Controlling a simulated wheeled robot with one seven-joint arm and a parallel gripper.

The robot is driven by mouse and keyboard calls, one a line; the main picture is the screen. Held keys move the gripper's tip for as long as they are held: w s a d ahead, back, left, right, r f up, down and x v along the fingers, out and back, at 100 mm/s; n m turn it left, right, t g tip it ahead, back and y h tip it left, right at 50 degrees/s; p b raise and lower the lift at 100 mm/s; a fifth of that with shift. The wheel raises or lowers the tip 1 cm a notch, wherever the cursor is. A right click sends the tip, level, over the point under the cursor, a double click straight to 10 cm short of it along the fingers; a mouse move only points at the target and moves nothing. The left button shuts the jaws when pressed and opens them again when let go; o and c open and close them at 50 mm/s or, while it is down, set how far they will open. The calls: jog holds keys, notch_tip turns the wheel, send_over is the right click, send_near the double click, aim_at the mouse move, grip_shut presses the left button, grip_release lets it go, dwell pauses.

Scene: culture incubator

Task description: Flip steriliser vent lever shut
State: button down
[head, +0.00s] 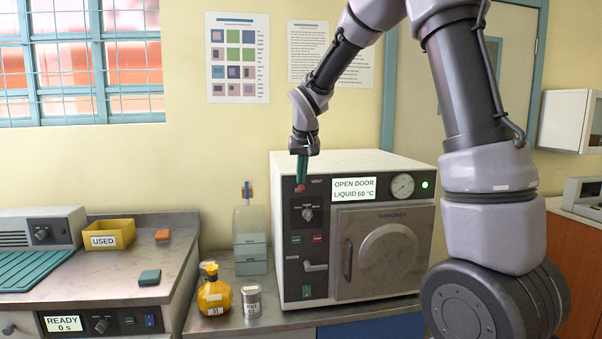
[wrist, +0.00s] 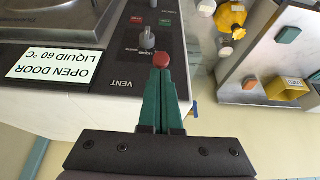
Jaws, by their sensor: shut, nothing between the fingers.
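The steriliser (head: 357,170) is a white box with a dark control panel on its left front and a closed door. Its vent lever (head: 300,188) shows as a red knob beside the VENT label, high on the panel. The red knob also shows in the wrist view (wrist: 163,60), just beyond my fingertips. My gripper (head: 302,178), with green fingers, points down at the knob. In the wrist view the fingers (wrist: 162,76) are together, with nothing between them. They reach or overlap the knob; I cannot tell whether they touch it. The lever's shaft is hidden.
A grey selector knob (head: 307,214) and a door handle (head: 315,266) sit lower on the panel. A clear container (head: 250,240), a yellow bottle (head: 214,294) and a tin (head: 251,302) stand left of the steriliser. My arm crosses its right side.

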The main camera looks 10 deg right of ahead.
aim_at(303, 189)
jog(key=shift+s+a+f+t, duration=0.1)
jog(key=shift+s+f+t, duration=0.3)
jog(key=shift+t, duration=0.2)
jog(key=s+f, duration=0.1)
jog(key=f, duration=0.2)
jog(key=shift+s+f, duration=0.1)
jog(key=shift+s, duration=0.3)
jog(key=shift+r, duration=0.85)
